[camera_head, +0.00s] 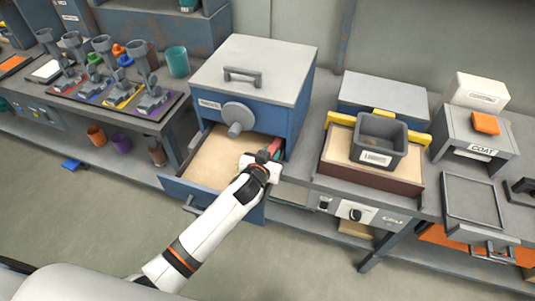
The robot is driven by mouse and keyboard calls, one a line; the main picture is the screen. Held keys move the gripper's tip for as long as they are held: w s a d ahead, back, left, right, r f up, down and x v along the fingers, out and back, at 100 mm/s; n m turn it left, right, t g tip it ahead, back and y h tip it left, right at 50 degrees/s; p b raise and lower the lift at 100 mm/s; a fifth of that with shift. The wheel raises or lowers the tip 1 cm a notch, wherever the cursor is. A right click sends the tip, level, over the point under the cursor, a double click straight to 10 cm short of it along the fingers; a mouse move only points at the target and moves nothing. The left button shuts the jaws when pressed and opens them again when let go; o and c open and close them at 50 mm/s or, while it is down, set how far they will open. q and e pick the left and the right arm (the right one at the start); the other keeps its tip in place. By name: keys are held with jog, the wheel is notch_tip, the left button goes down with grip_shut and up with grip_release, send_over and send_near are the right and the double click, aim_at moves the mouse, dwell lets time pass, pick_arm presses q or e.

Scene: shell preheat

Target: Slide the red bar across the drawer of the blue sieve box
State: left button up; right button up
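The blue sieve box (296,107) stands on the bench in the middle of the head view, with a grey lid and a round grey knob on its front. Its drawer (182,186) is pulled open and holds a flat layer of tan material. The red bar (275,147) shows in part at the right side of the open drawer, close under the box front. My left gripper (264,157) is at the red bar, its fingers small and partly hidden by the wrist. I cannot tell whether they are closed on the bar. My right gripper is not in view.
A rack of grey funnels (104,45) and a teal cup (177,62) stand at the left. At the right are a grey bin (378,140) on a sand-filled box with yellow handles, and a grey stand marked COAT (483,150).

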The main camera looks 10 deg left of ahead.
pick_arm(q)
jog(key=o, duration=0.3)
jog(key=shift+d, duration=0.2)
jog(key=shift+o, duration=0.2)
jog(key=shift+s+a, duration=0.1)
jog(key=shift+s+r, duration=0.15)
jog(key=shift+s, duration=0.05)
jog(key=v, duration=1.1)
jog(key=shift+s, duration=0.25)
